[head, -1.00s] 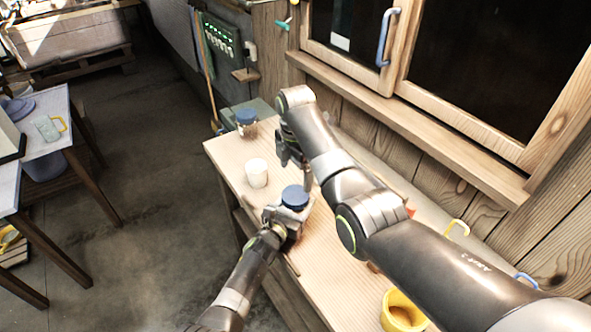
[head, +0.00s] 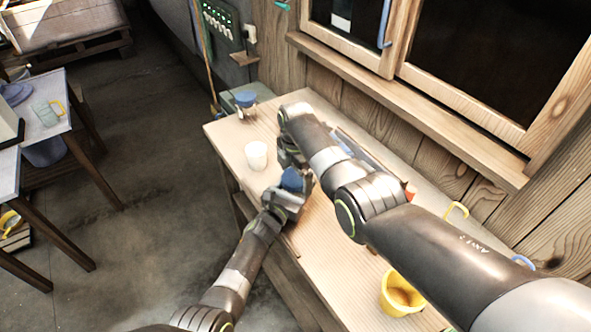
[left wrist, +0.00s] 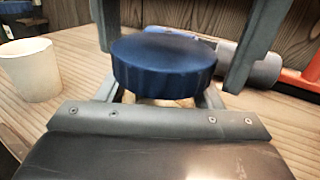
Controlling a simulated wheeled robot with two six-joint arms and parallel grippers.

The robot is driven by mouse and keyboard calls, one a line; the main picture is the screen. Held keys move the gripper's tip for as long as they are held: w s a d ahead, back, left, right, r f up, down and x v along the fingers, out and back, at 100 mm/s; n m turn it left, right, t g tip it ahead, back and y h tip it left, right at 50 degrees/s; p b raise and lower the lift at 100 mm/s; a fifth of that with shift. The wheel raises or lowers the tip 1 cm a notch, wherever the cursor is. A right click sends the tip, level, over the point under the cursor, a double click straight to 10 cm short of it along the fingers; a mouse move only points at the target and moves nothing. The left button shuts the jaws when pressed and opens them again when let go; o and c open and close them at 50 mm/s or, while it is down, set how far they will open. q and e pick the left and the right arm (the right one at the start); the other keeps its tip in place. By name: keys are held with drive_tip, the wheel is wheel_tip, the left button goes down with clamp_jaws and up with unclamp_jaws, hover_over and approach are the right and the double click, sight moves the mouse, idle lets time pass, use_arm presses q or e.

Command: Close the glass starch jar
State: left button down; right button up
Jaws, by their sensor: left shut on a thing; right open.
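A blue lid (head: 291,180) sits at my left gripper (head: 286,198) over the table; the jar under it is mostly hidden by the gripper. In the left wrist view the round lid (left wrist: 163,66) is close and level, between two dark upright fingers coming down from above, one on each side. These look like my right gripper's (left wrist: 178,40) open fingers. My left gripper is shut on the jar below the lid. I cannot tell whether the lid is fully seated. In the head view my right gripper (head: 292,160) is partly hidden by its own arm.
A white cup (head: 256,155) stands left of the grippers. A yellow pot (head: 402,293) is at the near right. The wooden table (head: 330,265) has bare room in front.

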drive_tip(key=c, duration=1)
drive_tip(key=shift+m, duration=1.7)
drive_tip(key=o, duration=1.1)
drive_tip(key=shift+r, duration=2.25)
drive_tip(key=shift+c, duration=0.5)
